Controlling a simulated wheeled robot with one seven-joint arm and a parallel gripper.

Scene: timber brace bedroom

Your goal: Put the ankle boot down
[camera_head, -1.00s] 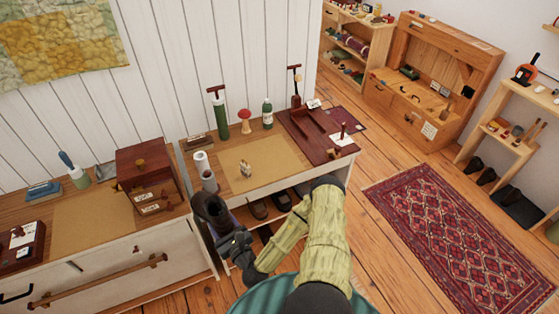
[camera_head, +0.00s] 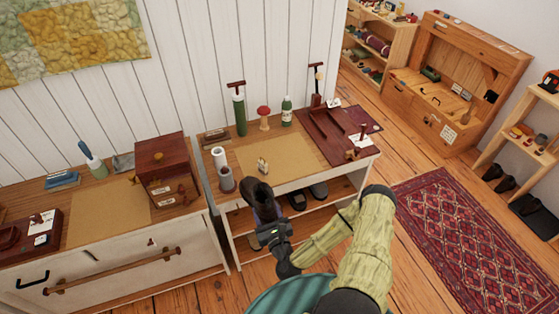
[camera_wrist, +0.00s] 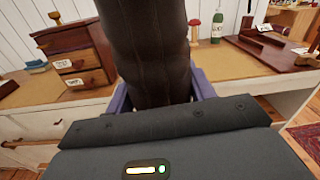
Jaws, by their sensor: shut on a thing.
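My gripper (camera_head: 270,222) is shut on a dark brown ankle boot (camera_head: 257,195), held up in front of the right-hand table (camera_head: 237,200). In the wrist view the boot (camera_wrist: 150,50) rises between the purple fingers and fills the middle of the picture; its lower part is hidden by my gripper. In the head view the boot's opening faces up, near the table's front edge. I cannot tell whether it touches the table. A tan mat (camera_head: 282,155) lies on the tabletop behind it, with a small pale figure (camera_head: 262,165) near the mat's front.
A green bottle (camera_head: 286,110), a red mushroom-shaped item (camera_head: 263,117) and a dark wooden tray (camera_head: 330,128) stand behind and right. Dark shoes (camera_head: 298,199) sit on the shelf below. The mat is mostly clear.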

